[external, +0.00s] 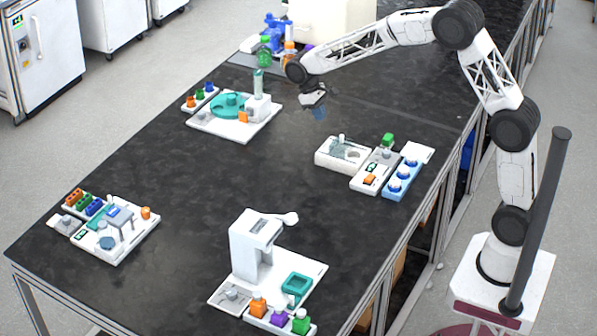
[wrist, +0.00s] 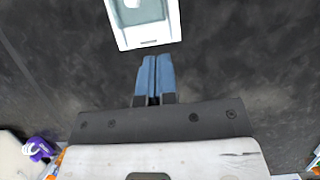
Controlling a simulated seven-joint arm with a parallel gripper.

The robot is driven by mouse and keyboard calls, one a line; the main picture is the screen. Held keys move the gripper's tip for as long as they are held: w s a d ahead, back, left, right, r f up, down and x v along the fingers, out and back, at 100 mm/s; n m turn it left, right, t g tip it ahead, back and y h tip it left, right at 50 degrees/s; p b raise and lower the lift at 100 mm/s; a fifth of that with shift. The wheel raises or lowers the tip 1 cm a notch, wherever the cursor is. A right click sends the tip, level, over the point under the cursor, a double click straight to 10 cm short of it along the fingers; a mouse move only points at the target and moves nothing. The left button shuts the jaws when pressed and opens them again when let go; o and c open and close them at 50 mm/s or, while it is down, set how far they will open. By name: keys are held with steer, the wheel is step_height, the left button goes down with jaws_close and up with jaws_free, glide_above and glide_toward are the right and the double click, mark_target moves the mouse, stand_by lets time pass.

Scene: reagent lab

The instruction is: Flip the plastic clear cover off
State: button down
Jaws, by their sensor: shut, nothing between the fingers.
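My gripper (external: 319,113) hangs above the black bench in the external view, with its blue fingers pointing down. In the wrist view the two blue fingers (wrist: 156,60) are pressed together with nothing between them. A low white box-shaped device (external: 331,161) with a grey, partly see-through-looking top sits on the bench below and to the right of my gripper in the external view. A clear cover cannot be made out for certain. In the wrist view a white device (wrist: 123,41) with a pale recessed top lies beyond the fingertips, apart from them.
A white station with a teal disc (external: 228,106) stands left of my gripper. Blue-capped bottles on a blue rack (external: 392,191) stand beside the white box. Other stations (external: 243,249) (external: 113,262) are nearer the front. Bottles and a large pale container (external: 335,22) stand behind. The bench middle is clear.

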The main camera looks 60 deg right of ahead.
mark_target(342, 143)
steer(key=w, duration=0.2)
steer(key=w+d, duration=0.1)
steer(key=w, duration=0.2)
steer(key=shift+w+f, duration=0.2)
steer(key=shift+w, duration=0.15)
steer(key=shift+f, duration=0.1)
steer(key=shift+s+f, duration=1.3)
steer(key=shift+f, duration=0.2)
steer(key=shift+s+f, duration=1.25)
steer(key=shift+f, duration=0.25)
steer(key=shift+s+f, duration=1.3)
steer(key=shift+f, duration=0.2)
